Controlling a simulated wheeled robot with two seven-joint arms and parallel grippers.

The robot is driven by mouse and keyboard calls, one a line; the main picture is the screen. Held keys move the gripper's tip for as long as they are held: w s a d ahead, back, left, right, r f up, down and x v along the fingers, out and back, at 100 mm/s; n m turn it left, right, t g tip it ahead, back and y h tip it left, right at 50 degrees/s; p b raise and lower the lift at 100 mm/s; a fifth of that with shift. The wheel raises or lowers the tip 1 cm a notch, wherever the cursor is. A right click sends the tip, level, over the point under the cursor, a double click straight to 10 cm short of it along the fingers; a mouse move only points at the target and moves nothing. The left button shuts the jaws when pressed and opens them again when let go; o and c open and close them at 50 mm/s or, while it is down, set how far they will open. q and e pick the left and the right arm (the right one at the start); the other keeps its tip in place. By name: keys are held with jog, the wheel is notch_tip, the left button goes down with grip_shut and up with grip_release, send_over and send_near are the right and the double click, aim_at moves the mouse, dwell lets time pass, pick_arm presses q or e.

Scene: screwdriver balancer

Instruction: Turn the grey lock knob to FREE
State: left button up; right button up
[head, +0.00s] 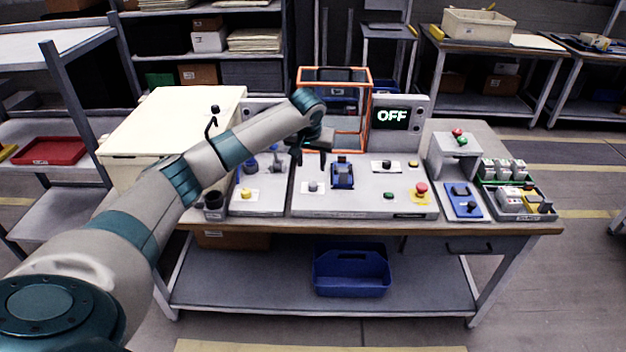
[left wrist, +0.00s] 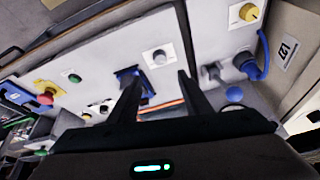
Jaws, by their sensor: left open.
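The grey lock knob (head: 312,186) sits on a small white plate at the front left of the white middle panel (head: 368,204). In the left wrist view the knob (left wrist: 159,57) appears just beyond and between my fingertips, apart from them. Its pointer direction and plate lettering are too small to read. My left gripper (head: 309,162) is open and empty, with its fingers pointing down above the panel, a little behind the knob in the head view. It also shows in the left wrist view (left wrist: 158,84). My right gripper is not in view.
A blue switch block (head: 343,175) stands right of the knob. An orange frame (head: 371,100) and a display reading OFF (head: 391,116) stand behind. A red mushroom button (head: 421,188) and a yellow knob (head: 246,194) flank it. A white box (head: 160,115) is at left.

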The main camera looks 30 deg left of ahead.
aim_at(313, 184)
pick_arm(q)
jog(key=p+x, duration=0.2)
jog(key=x, duration=1)
jog(key=shift+a+f, duration=0.1)
jog(key=shift+f, duration=0.1)
jog(key=c, duration=1)
